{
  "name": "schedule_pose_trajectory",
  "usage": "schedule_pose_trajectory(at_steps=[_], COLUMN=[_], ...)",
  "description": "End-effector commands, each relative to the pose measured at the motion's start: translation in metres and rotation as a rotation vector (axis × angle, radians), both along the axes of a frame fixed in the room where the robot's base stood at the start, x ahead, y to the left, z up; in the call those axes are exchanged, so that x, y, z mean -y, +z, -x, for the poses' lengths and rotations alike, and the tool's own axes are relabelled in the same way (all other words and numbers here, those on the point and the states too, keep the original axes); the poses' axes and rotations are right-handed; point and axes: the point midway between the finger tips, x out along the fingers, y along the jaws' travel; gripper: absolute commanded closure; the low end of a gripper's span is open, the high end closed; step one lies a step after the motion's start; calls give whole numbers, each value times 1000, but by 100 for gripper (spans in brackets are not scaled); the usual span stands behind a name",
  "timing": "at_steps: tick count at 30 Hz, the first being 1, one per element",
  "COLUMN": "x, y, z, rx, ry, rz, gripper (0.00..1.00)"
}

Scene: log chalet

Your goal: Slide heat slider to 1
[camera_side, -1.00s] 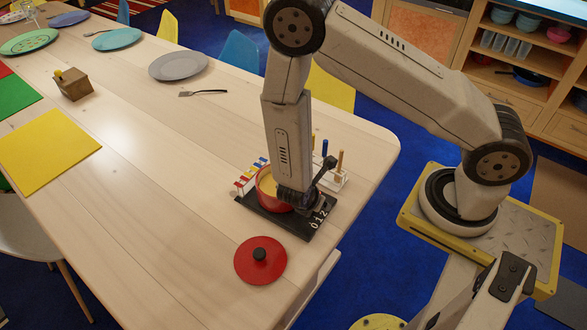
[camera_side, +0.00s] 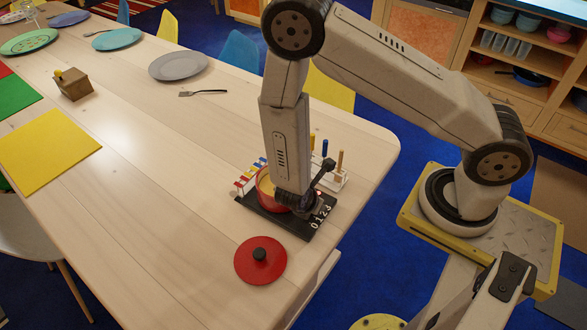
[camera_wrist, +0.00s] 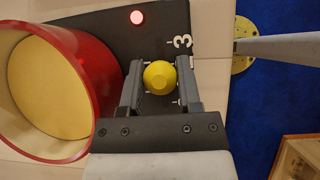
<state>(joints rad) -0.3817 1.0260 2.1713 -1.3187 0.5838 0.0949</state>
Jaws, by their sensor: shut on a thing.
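The heat slider's yellow knob (camera_wrist: 160,79) sits between the two fingers of my gripper (camera_wrist: 160,68) in the wrist view. The gripper is shut on it. In the side view my gripper (camera_side: 297,207) is low over the black hot plate (camera_side: 278,222), and the knob is hidden. White numbers 0 1 2 3 (camera_side: 321,217) run along the plate's right edge. In the wrist view a 3 (camera_wrist: 182,41) shows just beyond the knob, with other digits hidden. A round red light (camera_wrist: 137,17) is lit on the plate.
A red pot (camera_wrist: 101,75) with yellow contents stands on the plate, close beside the left finger. A red lid (camera_side: 260,260) lies on the table in front. A rack of coloured pegs (camera_side: 334,176) stands behind.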

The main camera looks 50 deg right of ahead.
Motion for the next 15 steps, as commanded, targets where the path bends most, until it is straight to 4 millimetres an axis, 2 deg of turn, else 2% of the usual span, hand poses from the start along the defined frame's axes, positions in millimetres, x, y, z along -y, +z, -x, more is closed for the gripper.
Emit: schedule_pose_trajectory(at_steps=[15], x=[-14], y=[1], z=[0], rx=[2], ry=[1], rz=[1], gripper=[100])
